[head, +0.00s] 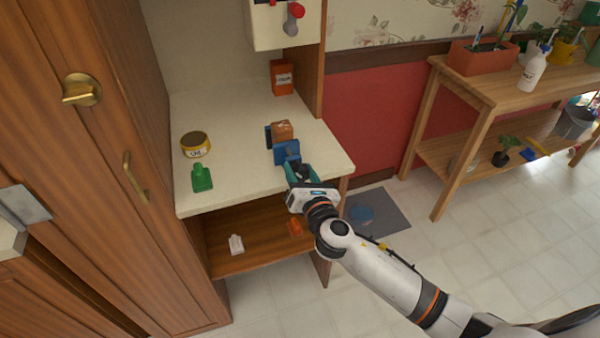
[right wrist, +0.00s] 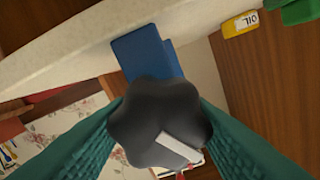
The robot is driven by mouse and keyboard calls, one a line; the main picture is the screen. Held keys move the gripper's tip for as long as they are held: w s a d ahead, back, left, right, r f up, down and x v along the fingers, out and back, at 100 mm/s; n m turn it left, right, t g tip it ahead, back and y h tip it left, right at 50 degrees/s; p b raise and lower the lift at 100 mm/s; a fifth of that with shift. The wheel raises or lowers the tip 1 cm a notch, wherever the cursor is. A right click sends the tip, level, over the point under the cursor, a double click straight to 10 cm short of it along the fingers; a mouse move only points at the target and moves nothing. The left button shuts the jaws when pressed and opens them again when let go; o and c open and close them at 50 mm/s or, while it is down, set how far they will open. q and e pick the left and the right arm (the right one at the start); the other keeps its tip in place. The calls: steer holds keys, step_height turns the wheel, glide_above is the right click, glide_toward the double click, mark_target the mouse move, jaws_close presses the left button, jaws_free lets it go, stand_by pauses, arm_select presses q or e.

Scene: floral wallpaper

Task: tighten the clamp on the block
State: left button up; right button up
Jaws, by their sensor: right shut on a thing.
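The brown block (head: 281,130) sits on the pale counter near its right side. The blue clamp (head: 286,152) is around the block, with a part of it on either side. Its blue body also shows in the right wrist view (right wrist: 146,55). The clamp's black lobed knob (right wrist: 160,120), with a white mark on it, faces the right wrist camera. My right gripper (head: 299,172) is at the counter's front right edge, its teal fingers shut on the knob from both sides. The block is hidden in the right wrist view. My left gripper is not in view.
A yellow oil tin (head: 195,146) and a green bottle (head: 202,179) stand at the counter's left. An orange-red box (head: 283,77) stands at the back. A wooden shelf below the counter (head: 265,240) holds small items. The counter's middle is clear.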

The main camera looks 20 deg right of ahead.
steer(key=m, duration=0.4)
steer(key=shift+b, duration=0.4)
steer(key=m, duration=0.4)
steer(key=shift+d+f, duration=0.1)
steer(key=m, duration=0.3)
steer(key=shift+m+b, duration=0.35)
steer(key=shift+m, duration=0.05)
steer(key=m, duration=0.3)
steer(key=shift+f+m, duration=0.1)
steer(key=shift+m, duration=0.2)
steer(key=m, duration=0.3)
steer(key=shift+m+p, duration=0.3)
steer(key=m+p, duration=0.1)
steer(key=m, duration=0.2)
steer(key=shift+m, duration=0.3)
steer(key=m+p, duration=0.2)
steer(key=m, duration=0.3)
steer(key=shift+f, duration=0.1)
steer(key=shift+f+m+p, duration=0.1)
steer(key=shift+m+p, duration=0.35)
steer(key=shift+m, duration=1.05)
